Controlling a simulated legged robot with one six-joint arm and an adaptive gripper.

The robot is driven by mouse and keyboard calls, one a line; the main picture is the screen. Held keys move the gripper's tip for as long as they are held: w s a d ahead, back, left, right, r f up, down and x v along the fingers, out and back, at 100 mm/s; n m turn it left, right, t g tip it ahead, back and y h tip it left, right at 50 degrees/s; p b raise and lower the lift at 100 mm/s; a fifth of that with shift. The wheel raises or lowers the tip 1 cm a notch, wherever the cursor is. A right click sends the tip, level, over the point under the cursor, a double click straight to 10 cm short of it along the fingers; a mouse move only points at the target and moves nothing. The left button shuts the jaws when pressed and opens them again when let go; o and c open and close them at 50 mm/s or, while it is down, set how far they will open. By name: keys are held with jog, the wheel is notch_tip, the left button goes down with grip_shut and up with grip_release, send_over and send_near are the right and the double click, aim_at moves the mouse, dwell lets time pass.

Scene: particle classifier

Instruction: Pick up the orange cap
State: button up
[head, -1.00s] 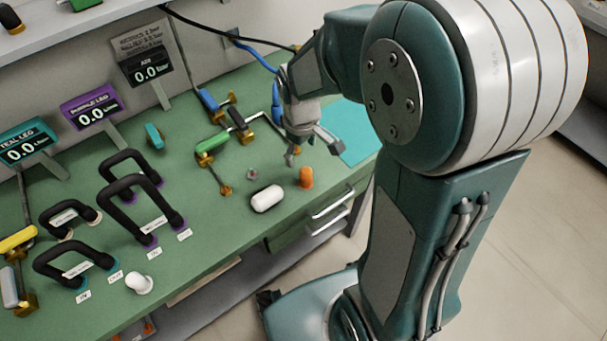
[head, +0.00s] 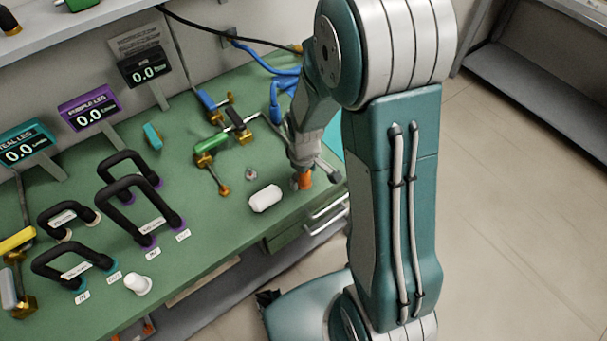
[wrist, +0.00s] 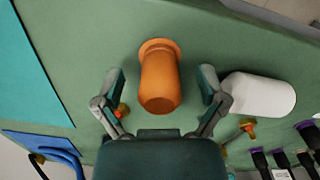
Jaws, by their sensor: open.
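The orange cap (head: 303,181) stands on the green bench near its front edge, partly hidden behind a finger in the head view. In the wrist view the orange cap (wrist: 160,78) lies ahead of and between the two fingertips. My gripper (wrist: 163,88) is open, with one finger on each side of the cap and a gap to each. In the head view my gripper (head: 314,178) is low over the bench at the cap.
A white capsule-shaped piece (head: 265,198) lies left of the cap, close beside the right finger in the wrist view (wrist: 262,95). A teal mat (wrist: 28,65) is on the other side. Black hoses (head: 133,190) and valves stand farther left on the bench.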

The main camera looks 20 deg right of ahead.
jog(key=c, duration=1.1)
jog(key=shift+c, duration=0.2)
jog(key=shift+r, duration=0.15)
